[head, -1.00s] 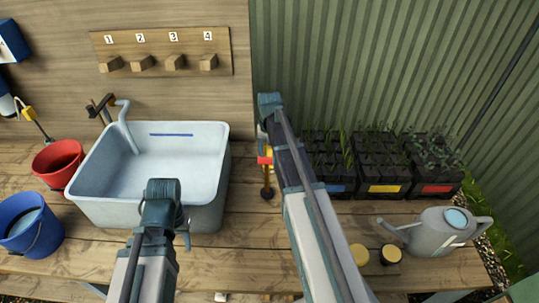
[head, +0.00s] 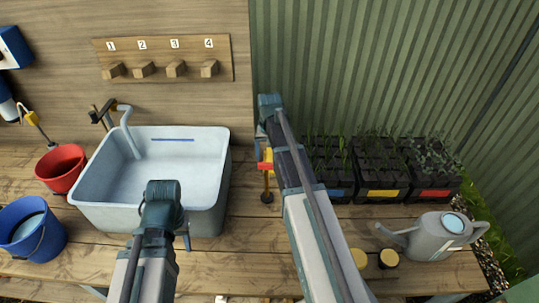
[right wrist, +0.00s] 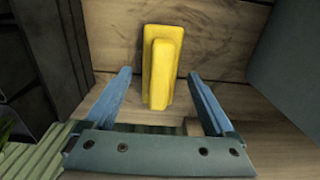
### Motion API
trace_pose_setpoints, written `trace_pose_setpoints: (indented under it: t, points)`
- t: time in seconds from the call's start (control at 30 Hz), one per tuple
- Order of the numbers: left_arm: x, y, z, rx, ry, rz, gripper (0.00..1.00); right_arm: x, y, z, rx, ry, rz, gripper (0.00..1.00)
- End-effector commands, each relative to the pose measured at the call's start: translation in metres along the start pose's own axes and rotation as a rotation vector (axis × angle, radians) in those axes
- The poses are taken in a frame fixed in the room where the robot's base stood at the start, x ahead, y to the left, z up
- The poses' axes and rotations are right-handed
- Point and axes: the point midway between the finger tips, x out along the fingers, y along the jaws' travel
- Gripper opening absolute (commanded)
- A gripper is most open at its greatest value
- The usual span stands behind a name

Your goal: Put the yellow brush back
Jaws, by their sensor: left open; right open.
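My left gripper (head: 166,215) is open and empty over the front of the sink (head: 213,205).
A wall board (head: 165,50) carries several numbered, bare wooden pegs. Red (head: 60,168) and blue (head: 30,232) buckets stand left of the sink. Planted black crates (head: 381,180) and a grey watering can (head: 436,238) are at the right. The bench front between them is mostly clear.

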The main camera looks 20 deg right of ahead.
Motion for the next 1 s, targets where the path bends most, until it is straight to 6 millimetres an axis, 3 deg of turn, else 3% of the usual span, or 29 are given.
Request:
trace_pose_setpoints:
  t: [0.03,0.6,1.0]
  points:
    - [-0.013,-0.001,0.001,0.0,0.0,0.0,0.47,-0.013,0.0,0.0,0.0,0.0,0.0,0.89]
    - [-0.095,-0.009,0.006,0.0,0.0,0.0,0.47,-0.095,0.0,0.0,0.0,0.0,0.0,0.89]
    - [-0.102,-0.01,0.006,0.0,0.0,0.0,0.47,-0.103,0.0,0.0,0.0,0.0,0.0,0.89]
